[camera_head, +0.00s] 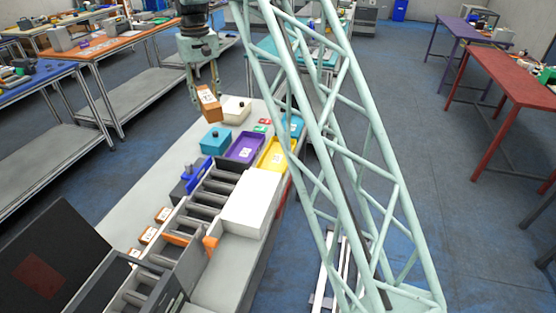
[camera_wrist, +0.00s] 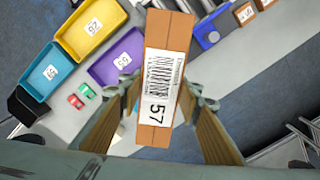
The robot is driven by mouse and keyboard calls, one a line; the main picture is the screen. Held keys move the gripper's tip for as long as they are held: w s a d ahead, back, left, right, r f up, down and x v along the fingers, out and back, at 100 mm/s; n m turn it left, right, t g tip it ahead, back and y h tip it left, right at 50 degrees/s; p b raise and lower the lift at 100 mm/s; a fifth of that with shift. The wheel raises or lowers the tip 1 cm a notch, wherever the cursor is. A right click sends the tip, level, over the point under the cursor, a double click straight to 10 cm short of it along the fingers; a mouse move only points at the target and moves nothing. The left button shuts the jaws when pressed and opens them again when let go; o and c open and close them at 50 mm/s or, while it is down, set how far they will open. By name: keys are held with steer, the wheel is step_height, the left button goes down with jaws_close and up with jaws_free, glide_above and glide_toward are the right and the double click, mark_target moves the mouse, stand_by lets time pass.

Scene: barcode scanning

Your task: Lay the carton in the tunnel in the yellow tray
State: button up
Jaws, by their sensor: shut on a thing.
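An orange-brown carton (camera_head: 208,104) with a white barcode label hangs in my gripper (camera_head: 206,92), raised above the far part of the bench. In the wrist view the carton (camera_wrist: 160,125) is gripped between both fingers, with its label marked 57 facing the camera. The yellow tray (camera_head: 267,163) stands on the bench, partly hidden by a pale green lattice in the head view. In the wrist view the yellow tray (camera_wrist: 110,20) is at the upper left, apart from the carton, and looks empty apart from a label.
A purple tray (camera_head: 244,148) sits beside the yellow one, and a teal tray (camera_wrist: 42,73) lies on its other side. A teal box (camera_head: 215,141) and a cream box (camera_head: 236,110) stand nearby. Several small cartons (camera_head: 163,214) lie along the conveyor (camera_head: 203,212).

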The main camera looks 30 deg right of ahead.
steer(key=s+d+f+m, duration=0.4)
steer(key=d+f, duration=0.4)
steer(key=d, duration=0.4)
steer(key=s+d+f+m, duration=0.3)
steer(key=d+f, duration=0.6)
steer(key=d, duration=0.4)
steer(key=shift+s+f+m, duration=0.2)
steer(key=shift+s+m, duration=0.15)
steer(key=shift+m, duration=0.55)
steer(key=shift+f, duration=0.1)
steer(key=shift+f+b, duration=0.4)
steer(key=shift+f, duration=2.6)
steer(key=shift+f, duration=1.85)
steer(key=shift+a+f+b, duration=0.1)
steer(key=shift+f+b, duration=0.05)
steer(key=shift+b, duration=0.2)
steer(key=o, duration=0.8)
